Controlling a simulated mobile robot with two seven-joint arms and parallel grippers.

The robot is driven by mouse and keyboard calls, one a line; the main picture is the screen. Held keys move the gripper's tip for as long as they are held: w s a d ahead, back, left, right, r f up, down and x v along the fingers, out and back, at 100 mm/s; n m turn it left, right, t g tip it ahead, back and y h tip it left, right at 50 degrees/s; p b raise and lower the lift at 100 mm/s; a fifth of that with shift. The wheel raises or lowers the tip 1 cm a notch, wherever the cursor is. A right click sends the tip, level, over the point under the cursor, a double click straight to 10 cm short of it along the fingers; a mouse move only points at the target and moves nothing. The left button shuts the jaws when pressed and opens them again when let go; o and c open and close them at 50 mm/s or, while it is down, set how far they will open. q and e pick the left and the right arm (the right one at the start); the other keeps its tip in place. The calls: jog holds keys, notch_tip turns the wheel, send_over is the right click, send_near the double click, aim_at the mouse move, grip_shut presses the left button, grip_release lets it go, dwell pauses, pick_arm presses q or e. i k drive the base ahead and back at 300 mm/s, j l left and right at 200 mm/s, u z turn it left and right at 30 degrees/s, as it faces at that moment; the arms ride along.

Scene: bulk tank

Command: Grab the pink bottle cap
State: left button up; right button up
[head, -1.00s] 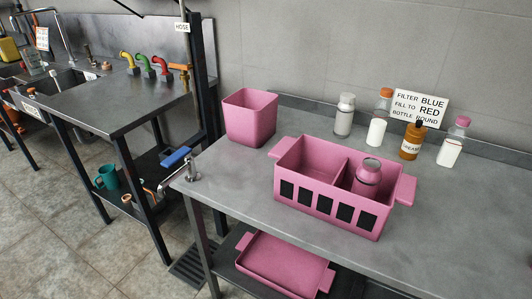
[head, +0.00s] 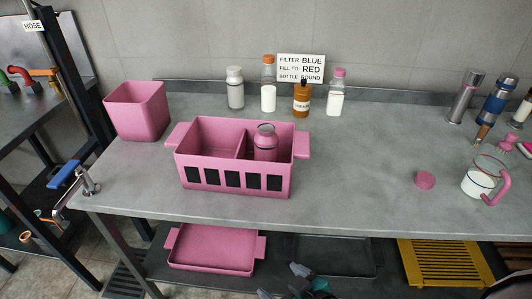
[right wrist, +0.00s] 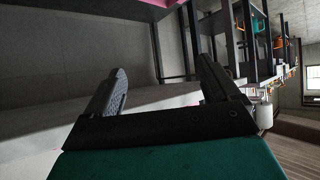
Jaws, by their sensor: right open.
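A loose pink round cap (head: 424,180) lies flat on the right part of the grey worktop in the head view, left of a glass jug with a pink handle (head: 478,181). My left gripper is out of view.
Several bottles, one pink-capped (head: 336,98), stand at the back by a sign (head: 301,68). A pink bin (head: 137,112) is at left. A pink tray (head: 212,249) and yellow rack (head: 440,262) lie on the lower shelf. The worktop around the cap is clear.

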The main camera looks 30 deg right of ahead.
aim_at(426, 181)
jog(key=z, duration=2.05)
jog(key=i+l+u, duration=0.15)
jog(key=l, duration=0.15)
jog(key=i+l+u, duration=0.15)
jog(key=l, duration=0.15)
jog(key=l+u, duration=0.15)
jog(key=l, duration=0.2)
jog(key=i+l+u, duration=0.15)
jog(key=l, duration=0.15)
